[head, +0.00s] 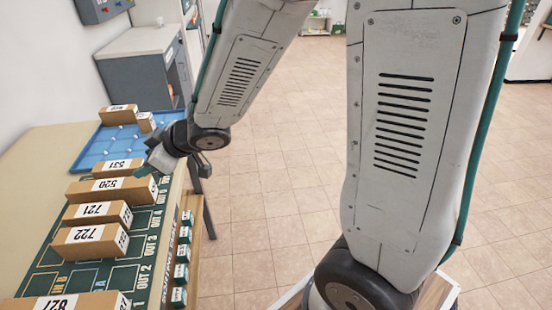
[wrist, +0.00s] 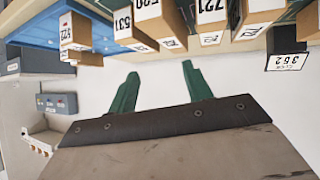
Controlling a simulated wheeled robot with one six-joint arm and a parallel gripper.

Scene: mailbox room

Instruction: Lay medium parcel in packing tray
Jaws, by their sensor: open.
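The packing tray appears to be the blue tray (head: 90,158) at the far end of the table; its blue surface also shows in the wrist view (wrist: 38,28). A longer brown parcel (head: 118,115) and a small one (head: 146,122) lie in it. Several labelled brown parcels lie on the green mat: 531 (head: 118,168), 520 (head: 108,189), 721 (head: 97,214) and 722 (head: 89,240). I cannot tell which is the medium parcel. My gripper (wrist: 160,88) is open, with nothing between its green fingers.
Another parcel (head: 65,303) is cut off at the near mat end. Small green-and-white boxes (head: 182,252) line a ledge along the table's right side. A grey cabinet (head: 145,60) stands behind the table. The tiled floor (head: 270,190) to the right is clear.

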